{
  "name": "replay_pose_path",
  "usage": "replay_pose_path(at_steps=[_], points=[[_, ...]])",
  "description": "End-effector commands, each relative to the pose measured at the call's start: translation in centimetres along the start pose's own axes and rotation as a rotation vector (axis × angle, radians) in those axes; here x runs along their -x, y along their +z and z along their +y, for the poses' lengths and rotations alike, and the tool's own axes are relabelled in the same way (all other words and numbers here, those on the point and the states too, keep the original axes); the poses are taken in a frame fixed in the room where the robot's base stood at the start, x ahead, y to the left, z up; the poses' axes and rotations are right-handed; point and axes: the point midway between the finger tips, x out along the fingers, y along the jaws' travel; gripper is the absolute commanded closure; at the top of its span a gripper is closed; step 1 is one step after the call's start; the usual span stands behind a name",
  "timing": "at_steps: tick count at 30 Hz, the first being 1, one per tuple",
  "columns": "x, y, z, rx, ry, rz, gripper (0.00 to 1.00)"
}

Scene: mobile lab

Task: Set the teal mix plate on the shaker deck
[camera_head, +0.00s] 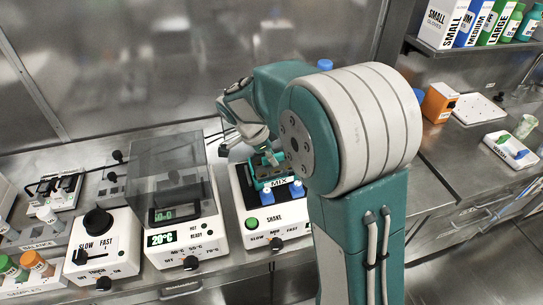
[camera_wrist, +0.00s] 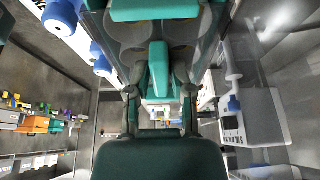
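The teal mix plate (camera_head: 263,173), with a MIX label on its front, sits on the deck of the white shaker (camera_head: 258,220) in the head view. It looks level, but I cannot tell whether it is fully seated. My arm hides part of its right side. In the head view my wrist is above and behind the plate, and my fingertips are hard to make out.
Left of the shaker stands a heater with a clear lid (camera_head: 173,180) and a 20°C display. Farther left is a touch mixer with a black top (camera_head: 97,222). Glove boxes stand on the shelf (camera_head: 470,50) at upper right. An orange box (camera_head: 438,102) is on the right bench.

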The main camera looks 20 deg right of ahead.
Motion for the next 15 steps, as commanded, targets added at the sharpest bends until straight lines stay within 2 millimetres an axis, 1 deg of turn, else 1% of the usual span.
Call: replay_pose_path(at_steps=[7, 15], points=[[-0.14, -0.03, 0.07, 0.001, 0.003, -0.001, 0.47], [0.26, 0.01, 0.01, 0.000, 0.000, 0.000, 0.47]])
